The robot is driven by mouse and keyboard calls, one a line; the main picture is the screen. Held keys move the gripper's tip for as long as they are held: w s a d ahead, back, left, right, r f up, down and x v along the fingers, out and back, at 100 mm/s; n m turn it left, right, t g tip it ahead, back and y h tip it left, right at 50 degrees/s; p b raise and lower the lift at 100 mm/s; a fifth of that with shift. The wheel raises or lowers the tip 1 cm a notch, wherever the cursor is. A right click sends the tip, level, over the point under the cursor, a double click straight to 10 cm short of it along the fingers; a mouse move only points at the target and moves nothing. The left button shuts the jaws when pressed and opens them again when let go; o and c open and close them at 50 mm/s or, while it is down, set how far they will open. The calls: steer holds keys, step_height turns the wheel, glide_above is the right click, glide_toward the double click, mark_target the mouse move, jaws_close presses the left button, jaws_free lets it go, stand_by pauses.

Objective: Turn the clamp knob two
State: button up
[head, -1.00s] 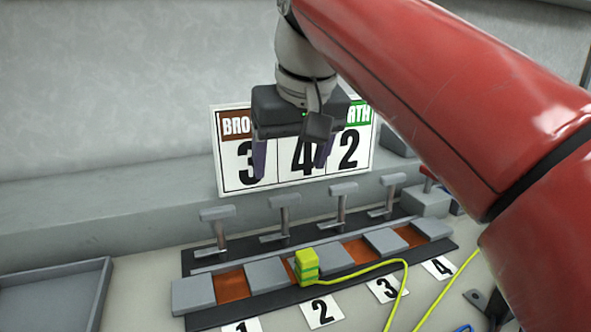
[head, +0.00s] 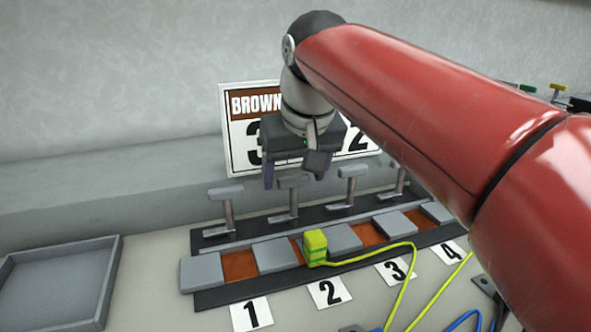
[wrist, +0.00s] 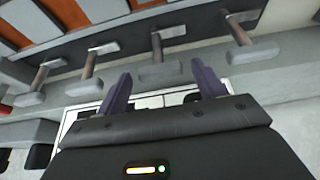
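Clamp knob two (head: 294,182) is the second grey T-shaped handle from the left, on an upright metal stem behind the label 2 (head: 329,292). Its bar runs left to right in the head view. My gripper (head: 294,178) is open, its two purple fingers pointing down, one at each end of that bar in the picture. In the wrist view knob two (wrist: 158,71) shows between the tips of my open gripper (wrist: 161,71). Nothing is seen gripped. I cannot tell whether the fingers are level with the bar or touching it.
Knob one (head: 226,192) stands to the left and knob three (head: 352,172) to the right, both close. A yellow-green plug (head: 314,246) with a yellow cable sits on the clamp strip in front. A sign (head: 240,152) stands behind, and a grey tray (head: 108,285) lies at the left.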

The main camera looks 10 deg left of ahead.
steer(key=c, duration=0.8)
steer(key=shift+c, duration=0.2)
steer(key=shift+n, duration=0.4)
steer(key=n, duration=0.1)
steer(key=n+y, duration=0.1)
steer(key=n, duration=0.1)
steer(key=shift+w+d+g, duration=0.15)
steer(key=shift+g, duration=0.25)
steer(key=n, duration=0.2)
steer(key=n+g+y, duration=0.1)
steer(key=n, duration=0.1)
steer(key=shift+w+d+g, duration=0.1)
steer(key=shift+w+g, duration=0.1)
steer(key=shift+g, duration=0.1)
steer(key=n+g, duration=0.1)
steer(key=n, duration=0.3)
steer(key=shift+w, duration=0.15)
steer(key=shift+n+g, duration=0.8)
steer(key=shift+n, duration=0.7)
steer(key=shift+w, duration=0.1)
